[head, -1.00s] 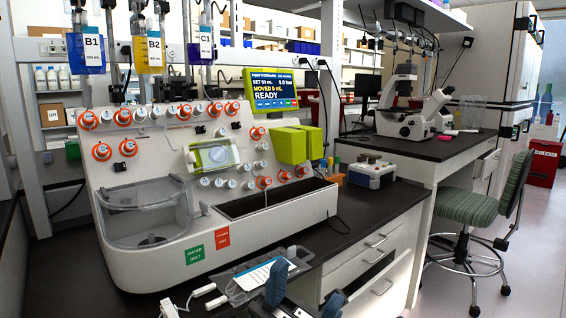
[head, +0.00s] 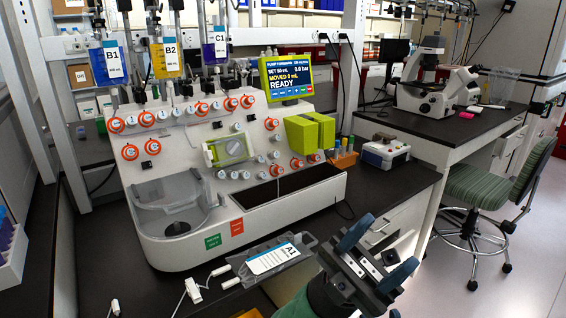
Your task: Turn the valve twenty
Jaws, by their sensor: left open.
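The cell processor (head: 150,225) is a white machine on the dark bench, with many round valves on its sloped face. Some valves sit in orange rings, such as one on the upper left (head: 116,125) and one on the lower right (head: 296,163); others are plain white knobs. Their numbers are too small to read, so I cannot tell which is valve twenty. My left gripper (head: 376,254) is open and empty at the lower right, in front of the machine and apart from it. My right gripper is out of view.
A clear bag labelled A1 (head: 270,258) lies on the bench beside my left gripper, with white tube ends. Bags B1, B2 and C1 hang above the machine. A small white-blue device (head: 385,153) stands on the right. A stool (head: 480,195) stands beyond.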

